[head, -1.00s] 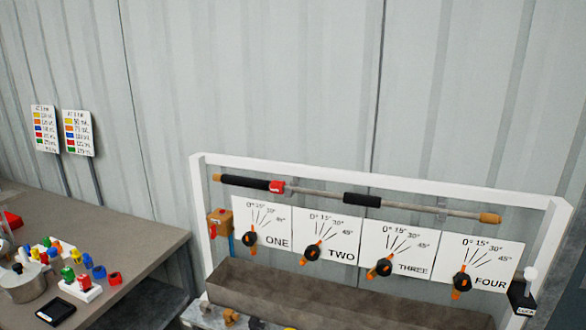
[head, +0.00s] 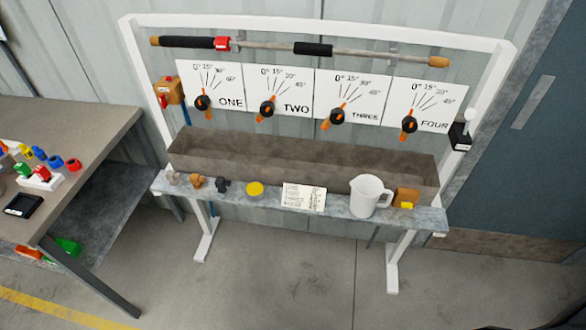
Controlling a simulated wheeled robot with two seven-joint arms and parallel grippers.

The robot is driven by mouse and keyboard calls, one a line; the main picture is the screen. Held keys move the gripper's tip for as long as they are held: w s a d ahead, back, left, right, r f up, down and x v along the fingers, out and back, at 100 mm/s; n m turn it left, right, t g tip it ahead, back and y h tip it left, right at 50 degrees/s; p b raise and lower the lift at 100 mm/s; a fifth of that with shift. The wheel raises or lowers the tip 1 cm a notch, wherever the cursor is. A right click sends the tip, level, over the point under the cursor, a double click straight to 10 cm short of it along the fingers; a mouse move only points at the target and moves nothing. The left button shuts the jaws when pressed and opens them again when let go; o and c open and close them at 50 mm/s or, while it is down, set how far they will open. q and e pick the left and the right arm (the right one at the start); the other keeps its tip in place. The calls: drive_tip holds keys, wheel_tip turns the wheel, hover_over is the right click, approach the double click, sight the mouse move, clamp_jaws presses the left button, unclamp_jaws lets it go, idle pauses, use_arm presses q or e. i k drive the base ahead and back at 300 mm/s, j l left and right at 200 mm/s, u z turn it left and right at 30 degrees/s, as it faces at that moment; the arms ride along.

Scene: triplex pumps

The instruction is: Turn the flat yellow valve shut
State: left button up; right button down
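A flat, round yellow piece (head: 255,188) lies on the narrow grey shelf (head: 330,206) of a white frame, left of a small paper card. I cannot tell whether it is the valve or whether it is open or shut. A brown-orange block with a small yellow part (head: 407,206) stands near the shelf's right end. Several small fittings, orange-brown (head: 196,181) and dark (head: 222,185), sit left of the yellow piece. Neither of my grippers shows in the head view.
A white jug (head: 367,196) and the card (head: 304,197) stand on the shelf. A brown trough (head: 300,160) and dial panels are behind. A workbench (head: 75,125) stands left. The floor (head: 290,290) in front is clear.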

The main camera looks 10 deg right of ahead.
sight(405, 204)
drive_tip(key=z, duration=1.3)
